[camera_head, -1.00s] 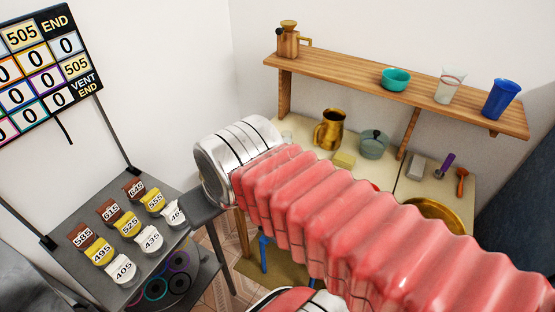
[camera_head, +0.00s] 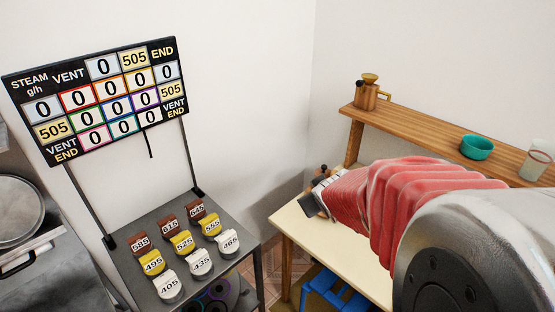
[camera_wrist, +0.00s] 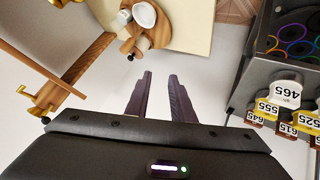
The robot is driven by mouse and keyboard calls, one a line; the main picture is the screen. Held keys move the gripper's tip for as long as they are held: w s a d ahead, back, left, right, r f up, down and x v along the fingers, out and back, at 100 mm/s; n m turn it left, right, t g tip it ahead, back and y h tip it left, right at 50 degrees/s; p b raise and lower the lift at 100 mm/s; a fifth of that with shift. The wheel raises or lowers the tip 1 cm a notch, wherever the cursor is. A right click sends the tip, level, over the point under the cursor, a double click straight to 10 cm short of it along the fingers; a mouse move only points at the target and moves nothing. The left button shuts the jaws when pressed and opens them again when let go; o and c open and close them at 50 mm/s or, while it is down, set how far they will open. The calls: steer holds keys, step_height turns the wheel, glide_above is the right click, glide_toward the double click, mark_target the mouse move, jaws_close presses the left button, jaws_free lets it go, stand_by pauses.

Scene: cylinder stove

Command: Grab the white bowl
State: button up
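A small white bowl (camera_wrist: 144,15) shows at the top of the wrist view, on or beside a round wooden piece on the cream tabletop (camera_wrist: 185,28). It lies beyond my fingertips and a little left of them, not touching them. My gripper (camera_wrist: 160,76) has two dark fingers apart with nothing between them. In the head view my gripper (camera_head: 309,204) is a dark shape at the left end of the table. My arm hides much of the table there, and I cannot make out the white bowl.
A wooden shelf (camera_head: 421,131) above the table holds a brown grinder (camera_head: 368,95), a teal bowl (camera_head: 477,147) and a white cup (camera_head: 537,160). A grey stand with numbered tags (camera_head: 135,262) and a scoreboard (camera_head: 97,95) are left. A blue stool (camera_head: 325,289) is under the table.

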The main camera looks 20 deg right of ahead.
steer(key=s+d+f+n+t+y, duration=0.1)
steer(key=d+f+t, duration=0.1)
steer(key=d+f, duration=0.3)
steer(key=s+d+f+n+t+y, duration=0.1)
steer(key=d+f+t, duration=0.2)
steer(key=d+f, duration=0.3)
step_height(320, 180, down, 5)
steer(key=shift+s+d+f, duration=0.15)
steer(key=shift+s+d, duration=0.05)
steer(key=shift+s, duration=0.2)
steer(key=shift+w, duration=0.15)
steer(key=x, duration=0.8)
steer(key=shift+w, duration=0.2)
steer(key=shift+w, duration=0.15)
steer(key=x, duration=0.5)
